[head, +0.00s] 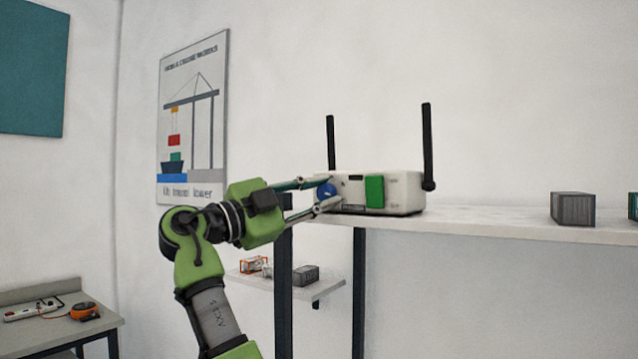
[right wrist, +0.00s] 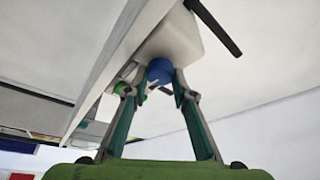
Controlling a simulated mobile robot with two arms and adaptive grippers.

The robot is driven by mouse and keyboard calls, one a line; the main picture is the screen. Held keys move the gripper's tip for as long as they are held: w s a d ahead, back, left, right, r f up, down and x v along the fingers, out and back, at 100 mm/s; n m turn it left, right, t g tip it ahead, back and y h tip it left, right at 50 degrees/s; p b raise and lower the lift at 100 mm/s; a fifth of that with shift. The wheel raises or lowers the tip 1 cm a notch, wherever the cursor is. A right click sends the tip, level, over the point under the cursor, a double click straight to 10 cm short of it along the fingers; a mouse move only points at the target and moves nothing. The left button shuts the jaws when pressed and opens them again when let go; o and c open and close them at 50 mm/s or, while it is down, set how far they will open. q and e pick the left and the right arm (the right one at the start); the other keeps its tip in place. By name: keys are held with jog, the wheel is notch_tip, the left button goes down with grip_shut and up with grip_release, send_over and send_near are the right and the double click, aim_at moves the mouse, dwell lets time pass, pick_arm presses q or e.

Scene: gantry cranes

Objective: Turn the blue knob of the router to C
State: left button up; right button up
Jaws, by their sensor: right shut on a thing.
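The white router (head: 405,190) stands on the shelf with two black antennas and a green panel on its front. Its blue knob (head: 327,189) is at the left end of the router. My right gripper (head: 326,192) reaches in from the left, with one finger above and one below the knob. In the right wrist view, the two fingertips (right wrist: 160,80) close on the sides of the blue knob (right wrist: 159,71). A small white mark shows on the knob there. The letters around the knob cannot be read. My left gripper is not in view.
The white shelf (head: 480,222) runs to the right, with a grey container block (head: 572,208) further along it. A lower shelf (head: 325,289) holds small blocks. A side table (head: 50,331) at the lower left holds an orange tape measure (head: 85,311). The shelf between router and grey block is clear.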

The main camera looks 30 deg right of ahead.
jog(key=shift+r+m+g+y+p, duration=0.15)
jog(key=shift+m+y+p, duration=0.2)
jog(key=shift+m+p, duration=0.5)
jog(key=shift+r+m+g+y+p, duration=0.15)
jog(key=shift+m+y+p, duration=0.25)
jog(key=shift+m, duration=0.85)
jog(key=o, duration=1.1)
jog(key=shift+w+d+f, duration=0.1)
jog(key=shift+f, duration=0.05)
jog(key=shift+w+d+f, duration=0.15)
jog(key=shift+d, duration=0.05)
jog(key=shift+a, duration=0.1)
jog(key=shift+a, duration=0.1)
